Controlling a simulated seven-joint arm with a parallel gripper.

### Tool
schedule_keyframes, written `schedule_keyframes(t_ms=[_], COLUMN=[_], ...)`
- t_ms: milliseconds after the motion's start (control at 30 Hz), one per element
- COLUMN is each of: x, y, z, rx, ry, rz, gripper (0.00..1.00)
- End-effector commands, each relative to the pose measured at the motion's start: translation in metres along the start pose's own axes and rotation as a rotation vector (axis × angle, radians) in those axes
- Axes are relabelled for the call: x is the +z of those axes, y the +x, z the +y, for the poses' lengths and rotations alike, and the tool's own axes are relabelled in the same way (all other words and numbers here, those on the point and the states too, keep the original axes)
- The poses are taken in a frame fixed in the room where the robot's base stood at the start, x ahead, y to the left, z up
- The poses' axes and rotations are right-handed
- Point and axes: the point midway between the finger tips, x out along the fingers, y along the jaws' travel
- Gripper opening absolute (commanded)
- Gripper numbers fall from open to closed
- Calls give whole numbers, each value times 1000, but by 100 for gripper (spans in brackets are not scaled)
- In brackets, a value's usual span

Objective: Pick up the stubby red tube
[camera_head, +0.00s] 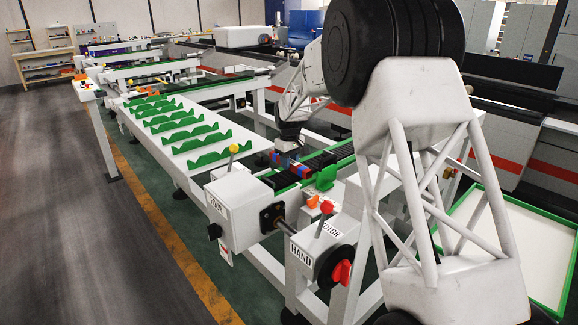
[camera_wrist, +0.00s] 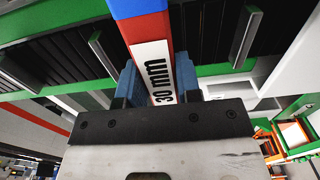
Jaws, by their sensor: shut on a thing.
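The red tube (camera_wrist: 150,33) has a blue section and a white "30 mm" label in the wrist view. My gripper (camera_wrist: 159,80) is shut on it, with a blue finger pad on each side of the labelled part. The tube's far end runs out of the top of the wrist view. In the head view the tube (camera_head: 304,171) shows small, below my gripper (camera_head: 289,150), over the dark slatted bed of the rack. I cannot tell whether it touches the bed.
Dark slats (camera_wrist: 205,38) and green rails lie close around the tube. White boxes with a yellow knob (camera_head: 234,149) and a red knob (camera_head: 326,207) stand in front. Green notched supports (camera_head: 195,138) line the white table to the left. A green-rimmed white tray (camera_head: 569,228) is at the right.

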Motion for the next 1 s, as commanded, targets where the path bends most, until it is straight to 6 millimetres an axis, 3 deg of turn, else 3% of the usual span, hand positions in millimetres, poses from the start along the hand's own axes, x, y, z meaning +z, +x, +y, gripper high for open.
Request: schedule_keyframes(t_ms=[700, 1000], x=[90, 118], y=[-10, -13], z=[-52, -68], rx=[0, 0], ry=[0, 0], rz=[0, 0], gripper=[2, 2])
